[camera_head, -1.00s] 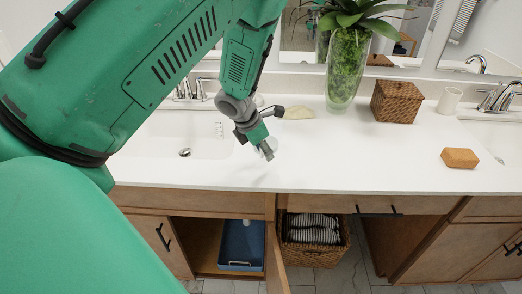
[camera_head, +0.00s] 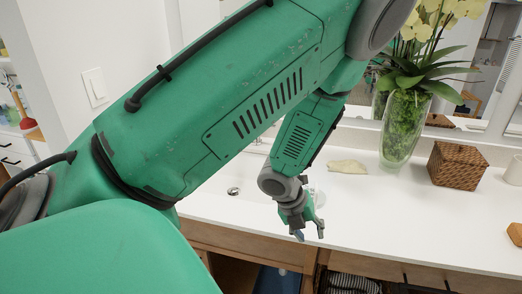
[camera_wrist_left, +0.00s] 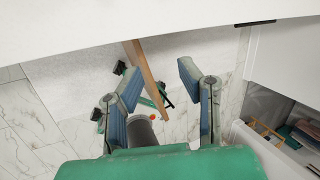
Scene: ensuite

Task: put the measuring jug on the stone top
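The white stone top (camera_head: 400,221) runs across the head view around a sunken basin. My left gripper (camera_head: 311,235) points down near its front edge, right of the basin. In the left wrist view the two blue-padded fingers (camera_wrist_left: 155,100) are spread apart with nothing held between them. A clear, glassy shape (camera_head: 319,196) shows just behind the gripper in the head view. It is mostly hidden, and I cannot tell whether it is the measuring jug. No other jug shows. My right gripper is out of view.
A glass vase with a plant (camera_head: 403,130), a wicker box (camera_head: 457,164) and a pale flat item (camera_head: 347,166) stand at the back. An orange-brown block (camera_head: 515,234) lies at the right. The wrist view shows the white counter edge (camera_wrist_left: 130,30) above the tiled floor.

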